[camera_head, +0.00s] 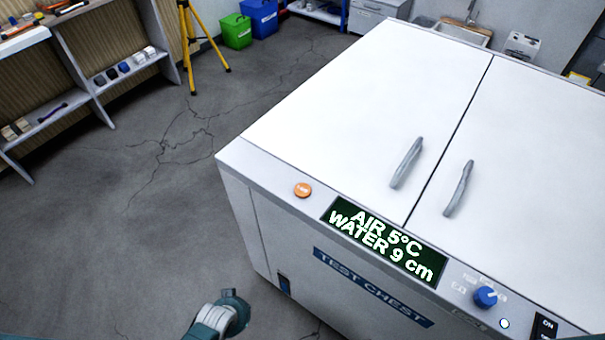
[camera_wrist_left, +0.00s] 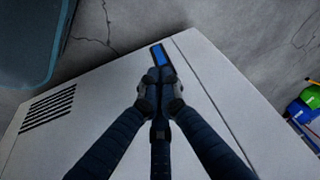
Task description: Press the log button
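The round orange button (camera_head: 303,190) is on the front edge panel of the white test chest (camera_head: 330,95), left of the green display (camera_head: 385,240). Its small marking is too small to read surely. The display reads AIR 5°C, WATER 9 cm. In the left wrist view my left gripper (camera_wrist_left: 159,80) has its dark fingertips together, with nothing seen between them, in front of a pale panel of the chest (camera_wrist_left: 100,75). The button is not seen in that view. In the head view only a grey and teal arm part shows low, below the button. My right gripper is out of view.
A blue knob (camera_head: 485,297), a lit round button (camera_head: 505,323) and a switch (camera_head: 546,327) sit right of the display. Two grey handles (camera_head: 406,163) (camera_head: 459,188) rise from the lids. A yellow tripod (camera_head: 190,45) and shelves stand at the back left. The floor left of the chest is clear.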

